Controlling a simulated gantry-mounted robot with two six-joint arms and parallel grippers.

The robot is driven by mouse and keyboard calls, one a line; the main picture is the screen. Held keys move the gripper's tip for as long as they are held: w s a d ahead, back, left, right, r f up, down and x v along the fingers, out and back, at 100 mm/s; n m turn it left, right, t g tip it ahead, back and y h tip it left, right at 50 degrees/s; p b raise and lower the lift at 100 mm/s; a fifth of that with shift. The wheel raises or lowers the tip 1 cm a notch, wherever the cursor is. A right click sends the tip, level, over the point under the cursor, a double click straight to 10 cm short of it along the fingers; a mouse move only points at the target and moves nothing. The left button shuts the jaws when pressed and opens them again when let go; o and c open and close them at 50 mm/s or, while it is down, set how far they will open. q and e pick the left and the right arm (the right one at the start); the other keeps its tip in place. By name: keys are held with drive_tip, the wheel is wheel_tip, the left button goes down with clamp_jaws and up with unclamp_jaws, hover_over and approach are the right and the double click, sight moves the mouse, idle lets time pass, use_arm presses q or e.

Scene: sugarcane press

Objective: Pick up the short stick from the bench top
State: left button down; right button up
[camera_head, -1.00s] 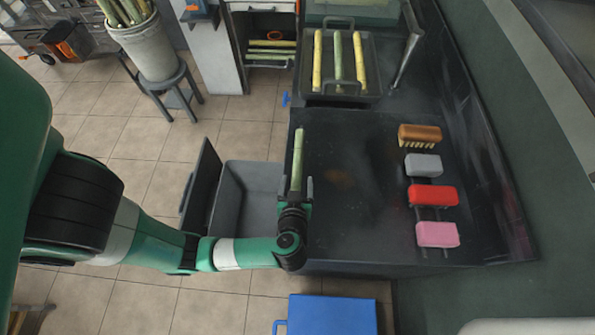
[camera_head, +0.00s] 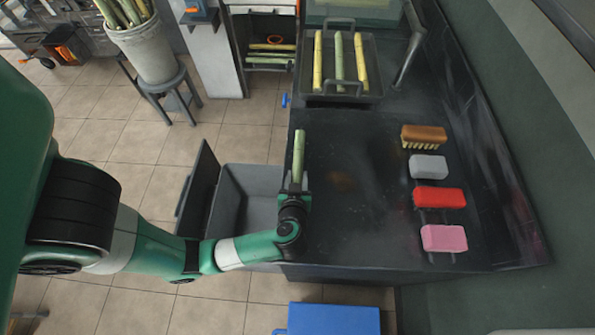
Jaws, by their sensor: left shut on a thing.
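The short stick (camera_head: 298,152) is pale green and points away from me, near the left edge of the dark bench top (camera_head: 365,190). My left gripper (camera_head: 294,187) is shut on the near end of the short stick. I cannot tell how far the stick is above the bench top. My right gripper is not in view.
A brush (camera_head: 423,136), a grey block (camera_head: 428,167), a red block (camera_head: 439,197) and a pink block (camera_head: 444,238) line the right side. A tray (camera_head: 372,88) with 3 longer sticks stands at the back. A grey bin (camera_head: 228,205) is left of the bench.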

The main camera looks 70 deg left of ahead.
sight(295, 179)
use_arm(q)
drive_tip(key=shift+r, duration=0.15)
drive_tip(key=shift+r+p, duration=0.35)
drive_tip(key=shift+p, duration=0.1)
drive_tip(key=r+p, duration=0.3)
drive_tip(key=r, duration=0.1)
drive_tip(key=shift+s+d, duration=0.2)
drive_tip(key=shift+s, duration=0.15)
drive_tip(key=s+d+r+p, duration=0.6)
drive_tip(key=s+r+p, duration=0.1)
drive_tip(key=s, duration=0.4)
drive_tip(key=shift+s+r+p, duration=0.35)
drive_tip(key=shift+s+r, duration=0.05)
drive_tip(key=shift+r, duration=0.15)
